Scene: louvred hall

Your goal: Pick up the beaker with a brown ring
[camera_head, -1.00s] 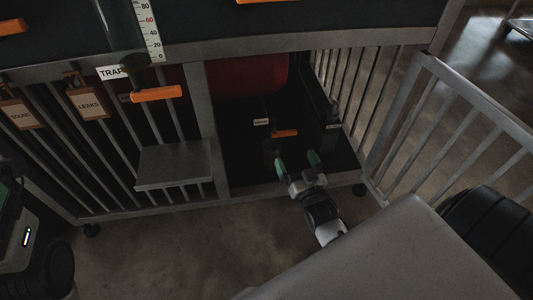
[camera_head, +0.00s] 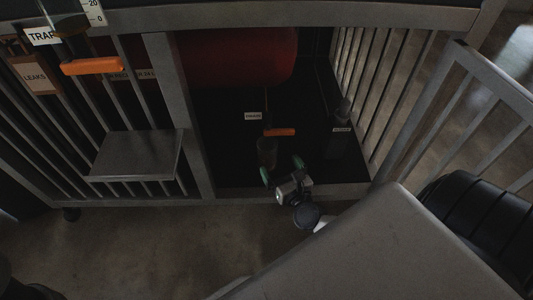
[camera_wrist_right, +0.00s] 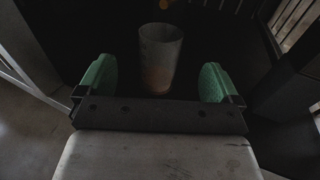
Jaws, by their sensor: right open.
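A beaker (camera_wrist_right: 160,52) stands between and just beyond the fingertips of my right gripper (camera_wrist_right: 157,80) in the right wrist view. It is greyish and see-through, with a brownish tint low down; a distinct ring is hard to make out in the dark. In the head view the beaker (camera_head: 267,148) is a dim upright shape on the dark cabinet floor. My right gripper (camera_head: 281,169) is open and empty, with green finger pads, at the cabinet's front opening just in front of the beaker. My left gripper is not in view.
An orange handle (camera_head: 280,132) lies behind the beaker. A dark bottle-like object (camera_head: 340,130) stands to the right. A red tank (camera_head: 240,55) fills the back. A barred door (camera_head: 450,100) stands open at right; a grey shelf (camera_head: 135,155) juts out at left.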

